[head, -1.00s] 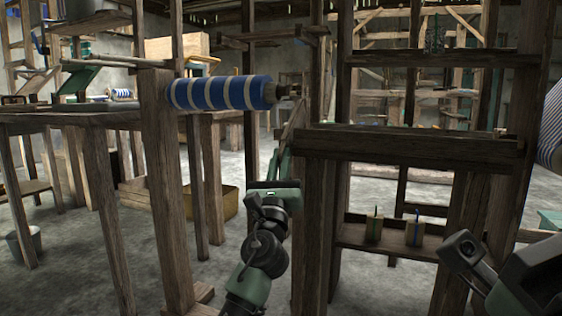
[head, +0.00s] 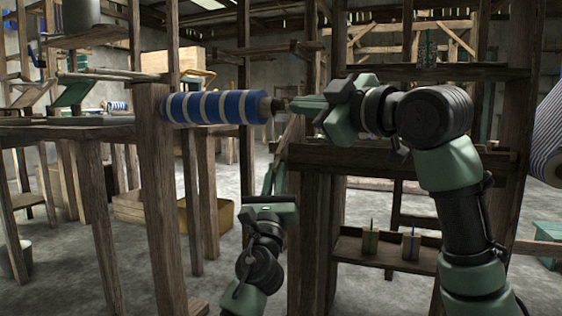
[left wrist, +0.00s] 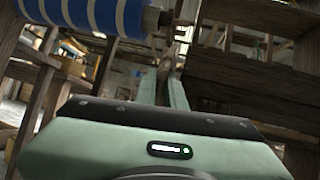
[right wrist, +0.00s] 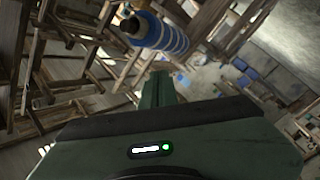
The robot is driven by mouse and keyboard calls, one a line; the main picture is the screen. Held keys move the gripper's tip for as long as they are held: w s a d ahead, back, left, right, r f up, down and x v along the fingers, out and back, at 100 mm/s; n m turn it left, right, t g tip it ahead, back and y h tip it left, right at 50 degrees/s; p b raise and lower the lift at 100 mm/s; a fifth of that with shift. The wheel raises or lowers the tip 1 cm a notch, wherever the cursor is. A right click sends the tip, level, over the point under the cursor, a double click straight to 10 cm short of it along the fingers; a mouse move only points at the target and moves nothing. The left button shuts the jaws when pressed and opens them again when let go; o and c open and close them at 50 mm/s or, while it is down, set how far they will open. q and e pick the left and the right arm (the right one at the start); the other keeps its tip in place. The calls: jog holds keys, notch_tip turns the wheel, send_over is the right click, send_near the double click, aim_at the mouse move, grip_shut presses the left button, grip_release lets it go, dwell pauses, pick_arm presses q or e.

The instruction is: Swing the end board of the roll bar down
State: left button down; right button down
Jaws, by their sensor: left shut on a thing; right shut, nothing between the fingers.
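The roll bar carries a blue roll with pale stripes (head: 212,107) and lies level between the wooden posts. It also shows in the left wrist view (left wrist: 95,14) and the right wrist view (right wrist: 160,34). A narrow wooden end board (head: 290,131) slants down by the bar's right end. My left gripper (head: 279,156) is below the roll's right end, shut on this board; the board also shows between the fingers in the left wrist view (left wrist: 166,69). My right gripper (head: 293,105) is shut and empty, pointing left close to the bar's right end; I cannot tell whether it touches.
A thick wooden post (head: 163,200) stands left of my left arm, and a heavy frame with a crossbeam (head: 375,163) stands right of it. A low shelf (head: 345,243) holds two small blocks. A striped roll (head: 550,140) is at the right edge.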

aim_at(281, 157)
jog(key=w+a+f+g, duration=0.1)
jog(key=w+f, duration=0.1)
jog(key=f, duration=0.1)
jog(key=w+a+f+n+g+h, duration=0.1)
jog(key=w+a+f+g, duration=0.1)
jog(key=f, duration=0.2)
jog(key=w+a+f+n+g+h, duration=0.1)
jog(key=w+f+g, duration=0.1)
jog(key=w+f, duration=0.1)
jog(key=shift+a+f, duration=0.3)
jog(key=shift+w+f+h, duration=0.3)
jog(key=shift+w+f, duration=0.1)
